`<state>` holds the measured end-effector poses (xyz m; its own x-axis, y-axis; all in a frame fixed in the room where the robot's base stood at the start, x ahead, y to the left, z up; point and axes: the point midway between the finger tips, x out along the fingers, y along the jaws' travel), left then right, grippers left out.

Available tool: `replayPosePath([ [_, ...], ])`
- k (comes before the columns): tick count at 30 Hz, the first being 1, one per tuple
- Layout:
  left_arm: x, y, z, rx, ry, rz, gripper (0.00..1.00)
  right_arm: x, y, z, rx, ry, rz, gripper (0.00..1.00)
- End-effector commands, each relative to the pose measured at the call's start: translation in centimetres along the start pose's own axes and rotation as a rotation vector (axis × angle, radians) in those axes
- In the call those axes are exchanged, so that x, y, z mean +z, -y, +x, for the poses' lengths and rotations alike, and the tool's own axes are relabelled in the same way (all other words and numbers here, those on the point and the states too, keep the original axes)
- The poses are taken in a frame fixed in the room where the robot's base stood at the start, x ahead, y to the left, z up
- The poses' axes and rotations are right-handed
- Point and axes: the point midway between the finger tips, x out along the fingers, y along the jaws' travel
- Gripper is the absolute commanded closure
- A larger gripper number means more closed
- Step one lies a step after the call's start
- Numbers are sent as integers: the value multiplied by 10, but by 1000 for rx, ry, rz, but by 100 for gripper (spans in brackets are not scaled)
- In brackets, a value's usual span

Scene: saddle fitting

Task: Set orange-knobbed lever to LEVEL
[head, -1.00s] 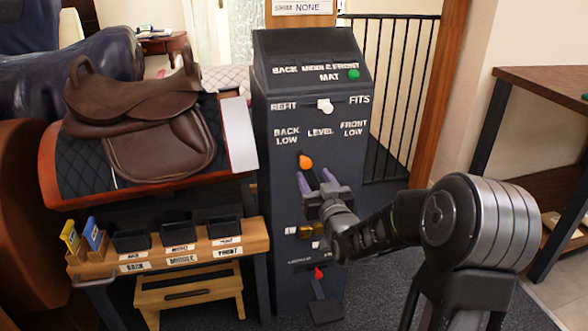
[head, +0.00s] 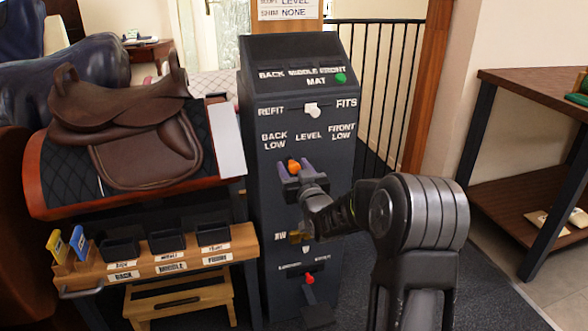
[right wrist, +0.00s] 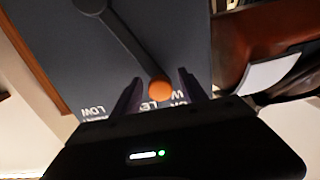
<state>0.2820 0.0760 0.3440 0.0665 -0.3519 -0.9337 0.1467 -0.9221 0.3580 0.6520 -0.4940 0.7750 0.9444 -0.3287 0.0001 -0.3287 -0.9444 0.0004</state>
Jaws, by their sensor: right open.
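The orange knob (head: 294,166) is on the dark console (head: 262,205), below and between the BACK LOW and LEVEL labels. In the right wrist view the knob (right wrist: 160,90) ends a dark lever (right wrist: 124,40), which slants toward the BACK side. My right gripper (head: 295,171) is open at the knob, with one purple finger on each side. In the right wrist view the open fingers (right wrist: 160,92) flank the knob with gaps visible; I cannot tell whether either touches. My left gripper is not in view.
A white switch (head: 312,109) sits above, between REFIT and FITS. A green button (head: 341,78) is at the top and a red-knobbed lever (head: 309,280) is low down. A saddle (head: 120,110) on its stand and a wooden tray rack (head: 190,262) stand left. A table (head: 540,92) stands right.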

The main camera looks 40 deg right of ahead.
Motion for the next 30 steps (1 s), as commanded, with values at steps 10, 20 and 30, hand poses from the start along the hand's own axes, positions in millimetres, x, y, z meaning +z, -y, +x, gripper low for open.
replayPosePath([
  [10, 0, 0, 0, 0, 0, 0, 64, 0, 0, 0, 0, 0, 0, 63],
  [20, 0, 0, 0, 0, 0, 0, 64, 0, 0, 0, 0, 0, 0, 90],
  [30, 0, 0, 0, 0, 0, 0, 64, 0, 0, 0, 0, 0, 0, 100],
])
